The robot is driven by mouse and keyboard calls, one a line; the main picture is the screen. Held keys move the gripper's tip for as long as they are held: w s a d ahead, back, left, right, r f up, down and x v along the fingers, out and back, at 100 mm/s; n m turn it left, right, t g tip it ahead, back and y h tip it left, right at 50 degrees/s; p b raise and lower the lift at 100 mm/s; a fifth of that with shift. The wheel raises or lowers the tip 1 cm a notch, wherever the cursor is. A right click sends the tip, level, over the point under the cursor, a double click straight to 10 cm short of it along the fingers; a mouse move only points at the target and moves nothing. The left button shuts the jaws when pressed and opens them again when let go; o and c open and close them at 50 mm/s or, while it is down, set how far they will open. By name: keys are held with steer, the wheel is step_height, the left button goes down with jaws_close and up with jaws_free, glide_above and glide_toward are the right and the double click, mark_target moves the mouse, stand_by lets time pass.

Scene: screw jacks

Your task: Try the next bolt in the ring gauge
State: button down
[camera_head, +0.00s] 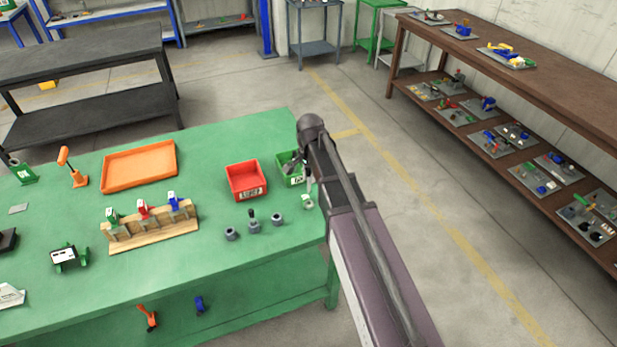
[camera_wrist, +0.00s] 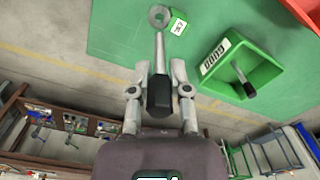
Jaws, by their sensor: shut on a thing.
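My gripper (camera_wrist: 159,90) is shut on a bolt with a black head (camera_wrist: 159,96) and a pale grey shank. The shank points away from the fingers toward the grey ring gauge (camera_wrist: 158,16), which has a small white tag (camera_wrist: 179,25) beside it. The shank's end is just short of the ring in the picture; I cannot tell whether they touch. In the head view the ring gauge (camera_head: 308,202) sits at the table's right edge, below my gripper (camera_head: 306,172). Another black-headed bolt (camera_wrist: 243,80) lies in the green bin (camera_wrist: 262,66), labelled GOOD.
A red bin (camera_head: 246,181) stands left of the green bin (camera_head: 291,178). Three grey holders (camera_head: 231,234) stand in front; the middle one carries an upright dark-headed bolt (camera_head: 252,214). An orange tray (camera_head: 139,164) and a wooden rack (camera_head: 152,238) occupy the green table's left part.

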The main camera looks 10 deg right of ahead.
mark_target(309, 191)
steer(key=shift+f, duration=0.15)
steer(key=shift+f+b, duration=2.5)
steer(key=shift+b, duration=0.1)
steer(key=shift+f+b, duration=2.1)
steer(key=shift+b, duration=0.05)
steer(key=shift+r, duration=0.15)
steer(key=shift+r+p, duration=3.15)
steer(key=shift+p, duration=0.15)
